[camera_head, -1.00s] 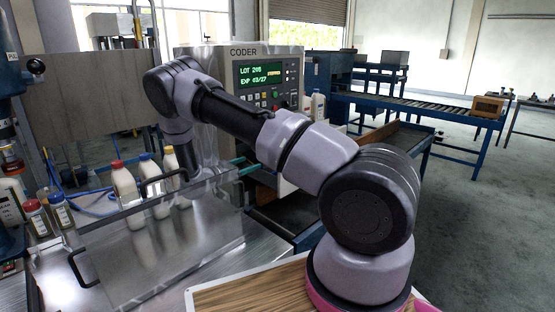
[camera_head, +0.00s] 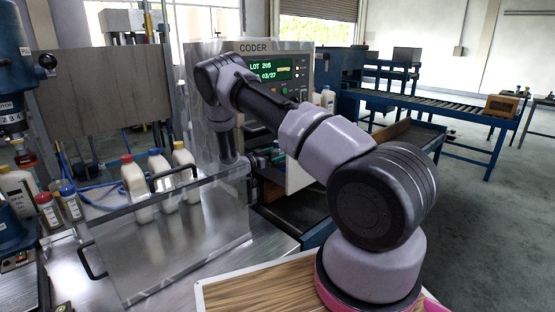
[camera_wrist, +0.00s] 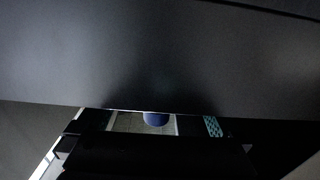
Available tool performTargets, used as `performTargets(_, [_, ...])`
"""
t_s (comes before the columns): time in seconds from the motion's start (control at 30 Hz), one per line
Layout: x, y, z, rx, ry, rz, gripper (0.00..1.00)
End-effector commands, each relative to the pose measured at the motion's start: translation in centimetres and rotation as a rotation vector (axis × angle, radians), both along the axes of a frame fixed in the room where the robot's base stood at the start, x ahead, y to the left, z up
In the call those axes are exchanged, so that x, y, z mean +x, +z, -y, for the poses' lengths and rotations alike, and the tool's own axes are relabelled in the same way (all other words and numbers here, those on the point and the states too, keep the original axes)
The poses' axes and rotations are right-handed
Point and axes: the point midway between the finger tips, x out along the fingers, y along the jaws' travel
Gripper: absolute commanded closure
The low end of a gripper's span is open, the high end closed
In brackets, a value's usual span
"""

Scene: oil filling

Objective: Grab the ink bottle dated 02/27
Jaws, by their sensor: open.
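Two small capped bottles stand at the left of the bench in the head view, one red-capped (camera_head: 48,211) and one blue-capped (camera_head: 71,206). Their labels are too small to read, so I cannot tell which is dated 02/27. My gripper (camera_head: 266,158) is at the front of the coder machine (camera_head: 225,100), well to the right of these bottles and partly hidden by my arm. The gripper is open, and I see nothing held in it. In the wrist view a dark surface fills most of the picture, with a rounded blue thing (camera_wrist: 157,118) at its lower edge.
The coder's display (camera_head: 268,70) shows a lot line and 03/27. A roller conveyor (camera_head: 430,108) runs behind at right.

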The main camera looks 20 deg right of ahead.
Motion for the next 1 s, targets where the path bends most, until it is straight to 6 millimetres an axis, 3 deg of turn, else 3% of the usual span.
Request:
performTargets(0.2, [0.0, 0.0, 0.1, 0.000, 0.000, 0.000, 0.00])
performTargets(0.43, [0.0, 0.0, 0.0, 0.001, 0.000, 0.000, 0.87])
performTargets(0.77, [0.0, 0.3, 0.0, 0.000, 0.001, 0.000, 0.87])
performTargets(1.0, [0.0, 2.8, 0.0, 0.002, 0.001, 0.002, 0.87])
